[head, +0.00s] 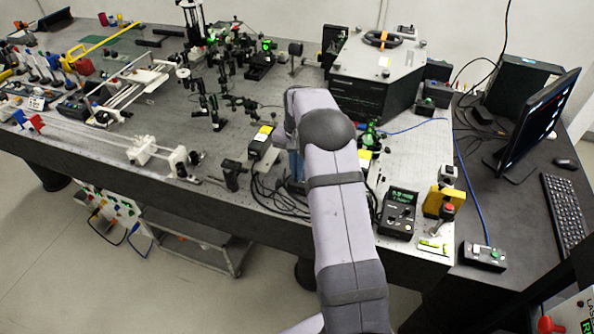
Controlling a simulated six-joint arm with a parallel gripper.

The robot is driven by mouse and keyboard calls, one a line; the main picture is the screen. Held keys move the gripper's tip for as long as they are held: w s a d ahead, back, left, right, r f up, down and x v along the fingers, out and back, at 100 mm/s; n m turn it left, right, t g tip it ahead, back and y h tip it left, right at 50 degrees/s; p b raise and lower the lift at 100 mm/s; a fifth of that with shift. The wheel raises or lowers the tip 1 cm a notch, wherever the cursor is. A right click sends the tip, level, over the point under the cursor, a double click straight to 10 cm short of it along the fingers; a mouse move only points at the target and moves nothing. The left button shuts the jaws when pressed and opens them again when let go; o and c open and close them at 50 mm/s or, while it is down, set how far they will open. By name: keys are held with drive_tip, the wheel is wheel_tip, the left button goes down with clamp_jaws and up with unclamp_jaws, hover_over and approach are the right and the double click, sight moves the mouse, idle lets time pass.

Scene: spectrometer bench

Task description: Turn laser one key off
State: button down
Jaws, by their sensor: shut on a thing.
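My grey arm reaches up over the front of the optical bench (200,210). Its wrist bends down behind the forearm, and my gripper is hidden by the arm, so what its fingers touch does not show. The laser one key cannot be made out. A black control box with a lit green display and knobs (398,212) stands right of the arm near the bench's front edge. A small black box with a yellow label (262,140) lies just left of the wrist, with dark cables beside it.
A large grey-topped housing (375,75) stands behind the wrist. A yellow box with a red button (443,203) is at the front right. Optics on posts crowd the bench's left and middle. A monitor (537,122) and keyboard (567,212) are on the right desk.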

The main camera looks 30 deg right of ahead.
drive_tip(key=shift+r, duration=0.1)
drive_tip(key=c, duration=1.9)
unclamp_jaws()
drive_tip(key=shift+c, duration=0.2)
drive_tip(key=shift+r+b, duration=1.3)
drive_tip(key=shift+r, duration=2.35)
